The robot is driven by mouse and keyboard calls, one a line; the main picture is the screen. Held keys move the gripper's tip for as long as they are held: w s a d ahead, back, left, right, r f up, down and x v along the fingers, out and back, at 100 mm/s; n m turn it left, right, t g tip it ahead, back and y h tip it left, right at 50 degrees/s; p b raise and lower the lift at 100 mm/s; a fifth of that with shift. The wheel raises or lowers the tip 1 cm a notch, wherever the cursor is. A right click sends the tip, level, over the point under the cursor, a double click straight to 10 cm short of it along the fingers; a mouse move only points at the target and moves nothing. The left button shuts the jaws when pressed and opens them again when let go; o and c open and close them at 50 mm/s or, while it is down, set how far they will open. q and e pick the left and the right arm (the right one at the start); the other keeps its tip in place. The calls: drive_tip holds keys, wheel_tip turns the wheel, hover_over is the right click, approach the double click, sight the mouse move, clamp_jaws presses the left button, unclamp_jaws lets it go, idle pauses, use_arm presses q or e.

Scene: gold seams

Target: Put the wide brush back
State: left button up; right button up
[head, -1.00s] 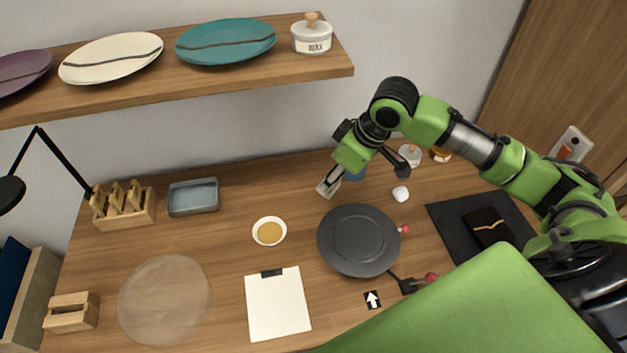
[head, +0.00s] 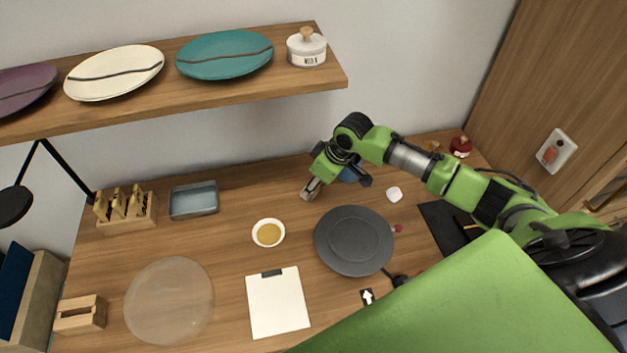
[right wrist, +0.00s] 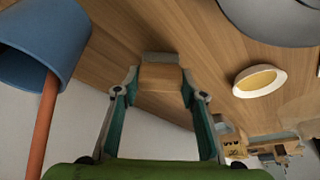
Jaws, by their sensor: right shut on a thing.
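My right gripper (head: 313,184) is in the air over the back middle of the table, left of the blue cup (head: 349,174). In the right wrist view the gripper (right wrist: 160,88) is shut on a short, wide wooden piece with a greyish end, which looks like the wide brush (right wrist: 162,76). The brush also shows small and pale below the fingers in the head view (head: 308,194). The blue cup also shows at the left of the wrist view (right wrist: 45,35), apart from the gripper, with an orange-brown stick by its mouth. My left gripper is out of view.
A small bowl of golden stuff (head: 268,233) and a dark round turntable (head: 354,240) lie in front of the gripper. A wooden rack of upright tools (head: 126,212) and a grey tray (head: 194,200) stand at back left. A shelf (head: 170,92) overhangs the back.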

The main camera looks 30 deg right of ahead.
drive_tip(key=shift+f, duration=0.1)
drive_tip(key=o, duration=1)
drive_tip(key=b+v, duration=0.2)
drive_tip(key=v, duration=1)
drive_tip(key=shift+w, duration=0.1)
